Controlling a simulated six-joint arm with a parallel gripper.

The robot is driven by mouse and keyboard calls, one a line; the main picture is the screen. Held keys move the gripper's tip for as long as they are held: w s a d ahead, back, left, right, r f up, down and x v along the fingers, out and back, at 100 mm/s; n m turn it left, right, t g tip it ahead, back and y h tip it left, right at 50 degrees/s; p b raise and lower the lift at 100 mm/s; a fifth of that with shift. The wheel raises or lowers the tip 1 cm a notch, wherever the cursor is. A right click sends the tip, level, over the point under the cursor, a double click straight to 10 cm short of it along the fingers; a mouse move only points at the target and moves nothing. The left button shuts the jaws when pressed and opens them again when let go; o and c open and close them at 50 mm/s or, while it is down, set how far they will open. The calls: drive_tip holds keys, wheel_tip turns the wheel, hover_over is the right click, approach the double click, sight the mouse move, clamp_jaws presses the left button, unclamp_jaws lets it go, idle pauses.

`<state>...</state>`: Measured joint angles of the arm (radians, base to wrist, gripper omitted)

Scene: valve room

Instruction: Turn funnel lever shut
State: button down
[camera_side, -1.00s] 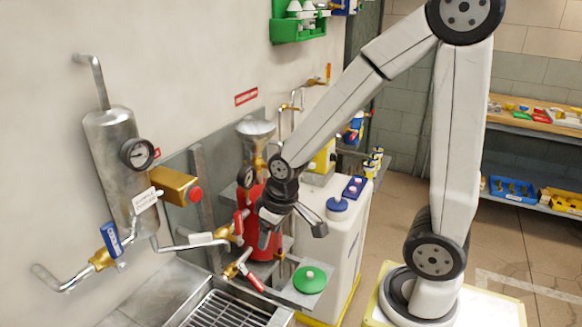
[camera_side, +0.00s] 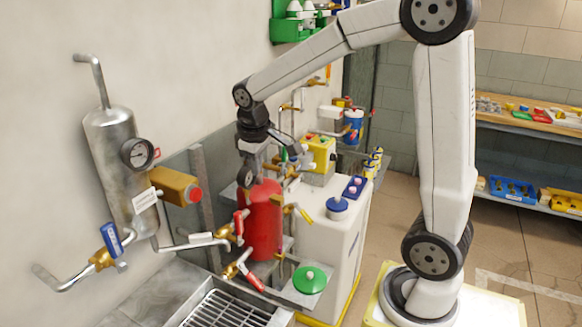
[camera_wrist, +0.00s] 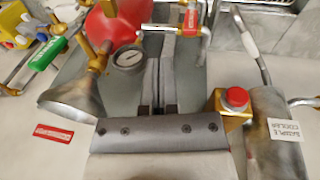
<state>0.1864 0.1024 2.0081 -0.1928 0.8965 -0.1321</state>
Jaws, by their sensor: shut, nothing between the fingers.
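The metal funnel (camera_wrist: 75,98) shows at the left of the wrist view, with brass fittings (camera_wrist: 95,50) running from its neck toward the red vessel (camera_wrist: 120,22). My gripper (camera_wrist: 162,60) is shut and empty, pointing past the pressure gauge (camera_wrist: 128,58) beside the funnel. In the side view my gripper (camera_side: 249,168) is above the vessel.
A steel cylinder (camera_side: 113,170) with a brass box and red button (camera_side: 178,187) is on the wall at left. Red-handled valves and a yellow lever (camera_side: 303,213) surround the vessel. A drain grate (camera_side: 226,310) lies below. A white tank (camera_side: 335,235) stands to the right.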

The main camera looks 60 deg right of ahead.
drive_tip(key=w+d+r+g+h, duration=0.1)
drive_tip(key=d+r, duration=0.5)
drive_tip(key=r, duration=0.2)
drive_tip(key=shift+w+d+r+m+h, duration=0.2)
drive_tip(key=shift+w+d+m+h, duration=0.1)
drive_tip(key=shift+w+h, duration=0.1)
hover_over(283, 160)
drive_tip(key=a, duration=0.3)
wheel_tip(283, 160, down, 10)
drive_tip(key=shift+d, duration=0.65)
